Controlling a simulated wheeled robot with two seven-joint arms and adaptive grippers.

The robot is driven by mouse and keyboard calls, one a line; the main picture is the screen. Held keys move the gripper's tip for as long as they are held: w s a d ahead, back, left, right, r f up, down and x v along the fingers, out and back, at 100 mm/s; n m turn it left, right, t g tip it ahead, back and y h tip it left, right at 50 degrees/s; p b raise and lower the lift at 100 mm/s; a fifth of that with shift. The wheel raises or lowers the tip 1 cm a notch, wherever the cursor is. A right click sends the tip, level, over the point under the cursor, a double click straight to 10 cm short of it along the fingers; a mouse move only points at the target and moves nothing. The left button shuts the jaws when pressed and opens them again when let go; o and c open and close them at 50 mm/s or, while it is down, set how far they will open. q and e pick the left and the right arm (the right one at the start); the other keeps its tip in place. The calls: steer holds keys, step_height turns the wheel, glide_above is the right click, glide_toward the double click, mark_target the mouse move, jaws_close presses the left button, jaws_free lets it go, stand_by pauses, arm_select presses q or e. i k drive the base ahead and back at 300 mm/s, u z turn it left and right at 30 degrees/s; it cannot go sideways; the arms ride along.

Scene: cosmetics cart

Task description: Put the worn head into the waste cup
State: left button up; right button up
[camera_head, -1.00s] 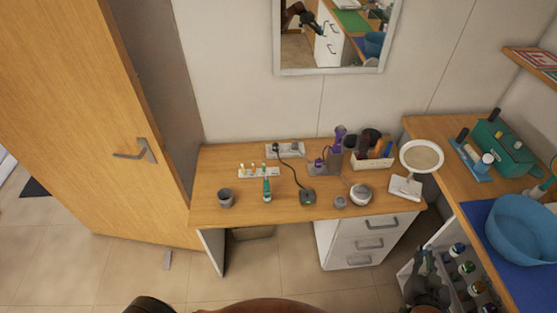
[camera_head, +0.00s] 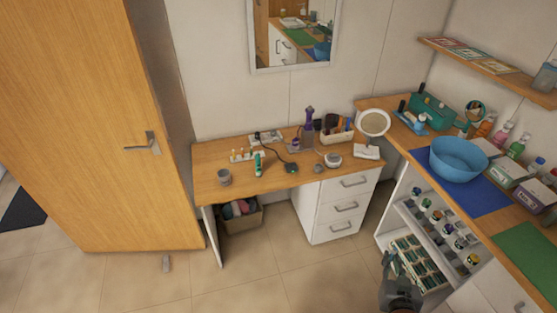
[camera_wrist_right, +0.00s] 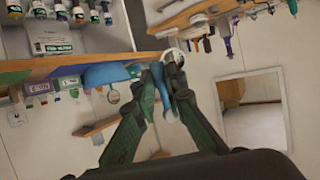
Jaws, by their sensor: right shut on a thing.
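My right gripper (camera_head: 387,259) is low at the right, in front of the counter and well away from the cup. In the right wrist view its fingers (camera_wrist_right: 166,72) close on a slim blue piece (camera_wrist_right: 163,92), seemingly the worn head, mostly hidden between them. My left gripper is not in view.
A round mirror (camera_head: 374,123) stands at the desk's right end. The right counter holds a blue bowl (camera_head: 458,159) on a blue mat, with shelves of bottles below. A drawer unit (camera_head: 338,207) is under the desk. The floor (camera_head: 270,270) before the desk is clear.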

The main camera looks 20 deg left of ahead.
mark_target(225, 182)
steer(key=u, duration=0.5)
steer(key=i, duration=0.8)
steer(key=u, duration=0.8)
